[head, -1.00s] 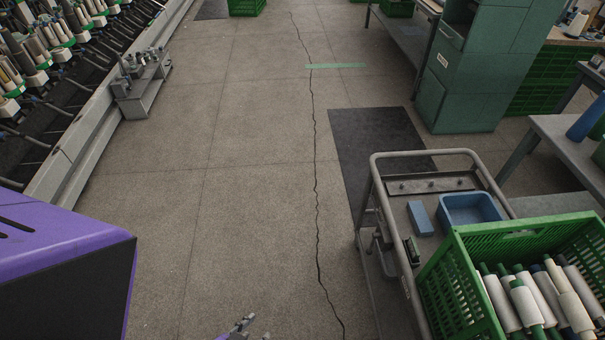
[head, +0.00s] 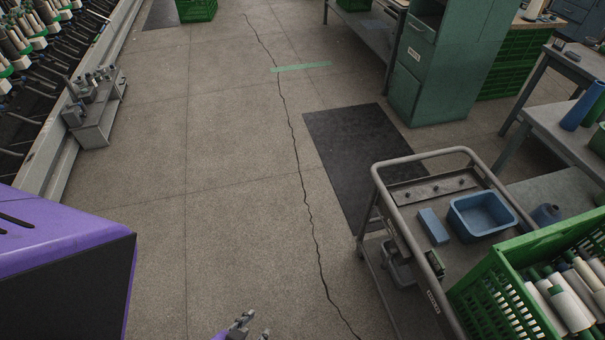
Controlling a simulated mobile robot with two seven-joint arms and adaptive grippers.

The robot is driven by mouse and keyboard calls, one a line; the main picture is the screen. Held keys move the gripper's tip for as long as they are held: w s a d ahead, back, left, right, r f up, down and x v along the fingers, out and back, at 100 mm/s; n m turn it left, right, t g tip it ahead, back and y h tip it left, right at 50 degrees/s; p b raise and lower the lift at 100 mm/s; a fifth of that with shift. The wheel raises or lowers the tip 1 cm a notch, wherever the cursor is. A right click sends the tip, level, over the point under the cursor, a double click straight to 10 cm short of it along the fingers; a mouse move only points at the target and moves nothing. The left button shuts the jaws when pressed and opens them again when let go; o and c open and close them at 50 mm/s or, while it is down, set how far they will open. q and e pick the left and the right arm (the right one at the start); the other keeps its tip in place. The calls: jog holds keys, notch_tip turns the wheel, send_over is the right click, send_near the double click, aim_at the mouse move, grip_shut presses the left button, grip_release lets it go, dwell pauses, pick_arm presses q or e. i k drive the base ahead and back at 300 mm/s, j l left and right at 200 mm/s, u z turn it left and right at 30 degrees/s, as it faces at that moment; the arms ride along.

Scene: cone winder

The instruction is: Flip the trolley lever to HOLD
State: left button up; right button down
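The trolley (head: 384,205) stands at the lower right, with a grey tubular frame around a grey top. A small green and dark fitting (head: 434,263) sits at its left rail; I cannot tell whether this is the lever, or read any HOLD mark. A small pale label (head: 433,301) is on the rail below it. My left gripper (head: 254,327) shows at the bottom edge, left of the trolley and apart from it. Its fingertips look spread, with nothing seen between them. My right gripper is not in view.
On the trolley are a blue bin (head: 482,216), a blue block (head: 433,226) and a green crate (head: 497,295) of yarn tubes. A dark mat (head: 350,150) lies behind it. A green cabinet (head: 445,75) stands farther back. The floor left of the trolley is clear.

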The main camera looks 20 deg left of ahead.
aim_at(388, 260)
jog(key=j+z, duration=0.3)
jog(key=j, duration=0.6)
jog(key=j+z, duration=0.3)
jog(key=j, duration=0.65)
